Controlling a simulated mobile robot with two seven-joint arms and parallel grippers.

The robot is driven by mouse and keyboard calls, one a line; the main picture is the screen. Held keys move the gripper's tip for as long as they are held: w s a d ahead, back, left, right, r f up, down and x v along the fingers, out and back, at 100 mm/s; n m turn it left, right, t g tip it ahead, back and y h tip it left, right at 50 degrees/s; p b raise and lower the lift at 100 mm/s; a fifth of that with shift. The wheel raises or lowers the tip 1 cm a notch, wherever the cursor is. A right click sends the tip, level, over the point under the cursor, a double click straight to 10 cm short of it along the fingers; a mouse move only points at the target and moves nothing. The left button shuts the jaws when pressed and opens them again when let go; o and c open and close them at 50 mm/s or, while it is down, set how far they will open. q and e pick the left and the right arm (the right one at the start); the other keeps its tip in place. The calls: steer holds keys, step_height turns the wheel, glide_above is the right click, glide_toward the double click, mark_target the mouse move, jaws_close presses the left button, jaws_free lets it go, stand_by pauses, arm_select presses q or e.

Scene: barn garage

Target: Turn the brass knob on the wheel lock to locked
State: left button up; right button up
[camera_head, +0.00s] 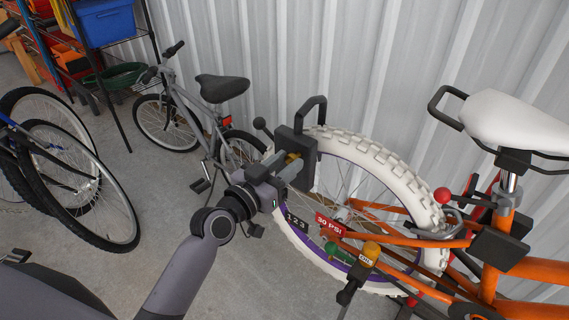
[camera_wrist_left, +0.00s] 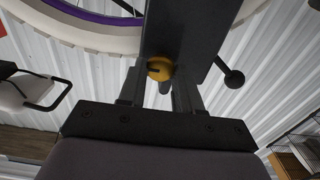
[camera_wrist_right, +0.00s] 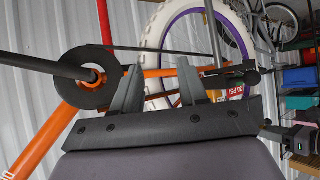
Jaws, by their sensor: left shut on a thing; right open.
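The wheel lock (camera_head: 303,145) is a dark block with a black shackle, set at the upper left of the white tyre with the purple rim (camera_head: 370,160). Its brass knob (camera_head: 293,160) is on the side facing me. My left gripper (camera_head: 285,168) is shut on the knob. In the left wrist view the brass knob (camera_wrist_left: 160,69) sits between the two fingers, against the dark lock body (camera_wrist_left: 185,30). Its exact turn angle is hard to read. My right gripper (camera_wrist_right: 163,85) is open and empty, near the orange bike frame in the right wrist view.
The orange bike (camera_head: 535,270) with a white saddle (camera_head: 515,122) fills the right side. A grey bike (camera_head: 190,105) stands behind on the left. Corrugated wall lies behind.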

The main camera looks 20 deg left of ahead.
arm_select(q)
steer(key=n+p, duration=0.2)
steer(key=n, duration=0.2)
steer(key=shift+r, duration=0.1)
steer(key=n, duration=0.2)
steer(key=shift+a+n+p, duration=0.1)
steer(key=shift+n+p, duration=0.3)
steer(key=shift+n, duration=0.8)
steer(key=n+p, duration=0.1)
steer(key=n, duration=0.3)
steer(key=shift+n, duration=0.3)
steer(key=n, duration=0.2)
steer(key=n+p, duration=0.1)
steer(key=n, duration=0.1)
steer(key=shift+f+n, duration=0.2)
steer(key=shift+n, duration=0.2)
